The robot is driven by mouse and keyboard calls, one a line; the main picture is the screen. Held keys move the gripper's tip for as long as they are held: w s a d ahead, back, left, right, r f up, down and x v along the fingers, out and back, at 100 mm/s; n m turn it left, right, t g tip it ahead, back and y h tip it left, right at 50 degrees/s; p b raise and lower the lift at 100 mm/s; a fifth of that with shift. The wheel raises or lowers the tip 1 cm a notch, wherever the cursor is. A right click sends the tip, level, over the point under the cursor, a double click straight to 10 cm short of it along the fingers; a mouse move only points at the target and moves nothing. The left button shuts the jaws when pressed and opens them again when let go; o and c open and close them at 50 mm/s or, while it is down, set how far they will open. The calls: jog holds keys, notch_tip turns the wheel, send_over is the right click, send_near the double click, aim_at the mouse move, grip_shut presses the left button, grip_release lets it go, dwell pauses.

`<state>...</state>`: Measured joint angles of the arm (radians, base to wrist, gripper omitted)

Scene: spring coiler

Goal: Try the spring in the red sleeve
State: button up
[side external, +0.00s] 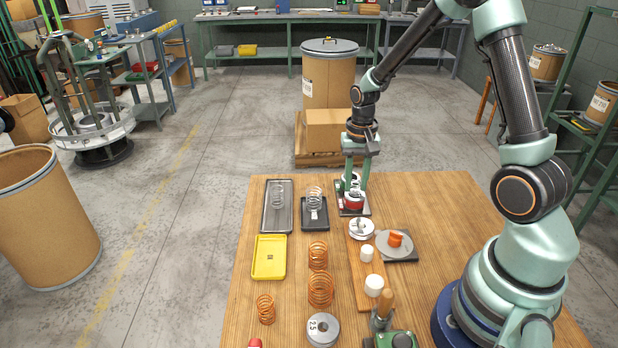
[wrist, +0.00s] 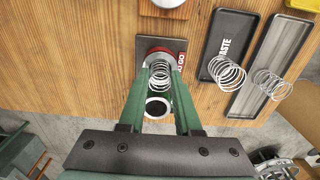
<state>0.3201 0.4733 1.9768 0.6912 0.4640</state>
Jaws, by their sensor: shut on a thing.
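The red sleeve (side external: 353,201) stands on a small dark plate (side external: 345,212) at the back of the wooden table. It shows as a red ring (wrist: 158,51) in the wrist view, beside a red label. My gripper (side external: 356,181) is over this plate, pointing down. In the wrist view its green fingers (wrist: 159,76) are shut on a silver spring (wrist: 160,72). The spring lines up with the red sleeve's mouth, but I cannot tell whether its lower end is inside. A second, pale-rimmed sleeve (wrist: 157,107) is next to the red one, partly behind the fingers.
A dark WASTE tray (wrist: 228,35) and a grey tray (wrist: 289,50) each hold a silver spring, left of the plate in the side view. A yellow tray (side external: 269,258) and copper springs (side external: 320,289) stand nearer. The table's right part is mostly clear.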

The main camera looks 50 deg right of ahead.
aim_at(356, 182)
jog(key=shift+r, duration=2.5)
jog(key=shift+r, duration=0.15)
